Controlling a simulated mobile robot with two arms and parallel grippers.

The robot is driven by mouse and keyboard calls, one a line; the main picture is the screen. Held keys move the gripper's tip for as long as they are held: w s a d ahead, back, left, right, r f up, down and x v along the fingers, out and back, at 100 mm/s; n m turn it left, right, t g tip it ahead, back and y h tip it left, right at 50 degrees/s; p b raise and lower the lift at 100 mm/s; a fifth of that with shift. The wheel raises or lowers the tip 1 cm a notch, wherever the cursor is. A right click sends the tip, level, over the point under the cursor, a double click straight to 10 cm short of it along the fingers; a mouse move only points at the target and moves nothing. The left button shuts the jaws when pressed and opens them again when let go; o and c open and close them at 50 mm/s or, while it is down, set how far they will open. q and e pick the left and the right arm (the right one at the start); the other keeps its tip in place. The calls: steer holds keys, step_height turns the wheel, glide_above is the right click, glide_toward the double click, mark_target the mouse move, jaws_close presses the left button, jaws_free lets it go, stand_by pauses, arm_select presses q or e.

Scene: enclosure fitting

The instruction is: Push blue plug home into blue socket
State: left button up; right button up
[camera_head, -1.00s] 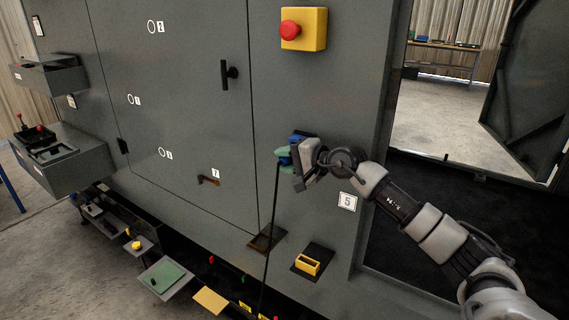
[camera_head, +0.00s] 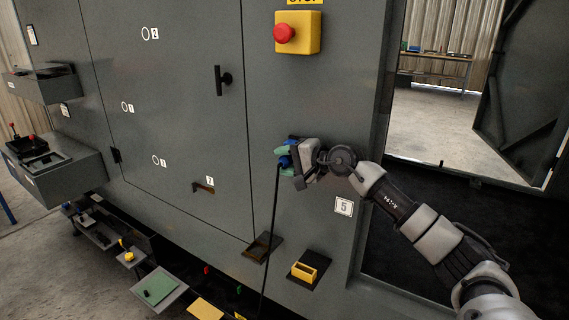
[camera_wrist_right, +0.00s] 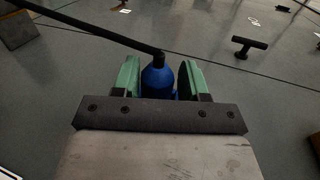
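My right gripper (camera_head: 285,158) is at the grey cabinet front, above the number 5 label, with its arm coming in from the right. Its green fingers stand on either side of the blue plug (camera_head: 286,162) and appear closed on it. In the right wrist view the blue plug (camera_wrist_right: 158,80) sits between the fingers, with a black cable (camera_wrist_right: 90,24) leaving its end. In the head view the cable hangs down the cabinet. A dark blue part (camera_head: 292,139) shows just above the gripper; I cannot tell whether it is the socket. The plug's front end is hidden. My left gripper is out of view.
A red stop button on a yellow box (camera_head: 297,33) is above the gripper. A black door handle (camera_head: 221,80) is to its left. A yellow-rimmed holder (camera_head: 305,272) and an open dark slot (camera_head: 262,246) are below. Small trays stand at the lower left.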

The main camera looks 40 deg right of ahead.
steer(key=o, duration=0.3)
steer(key=b+v, duration=0.6)
steer(key=v, duration=0.4)
steer(key=shift+s+d+r, duration=0.15)
steer(key=shift+s+r, duration=0.05)
steer(key=shift+s, duration=0.15)
stand_by(0.4)
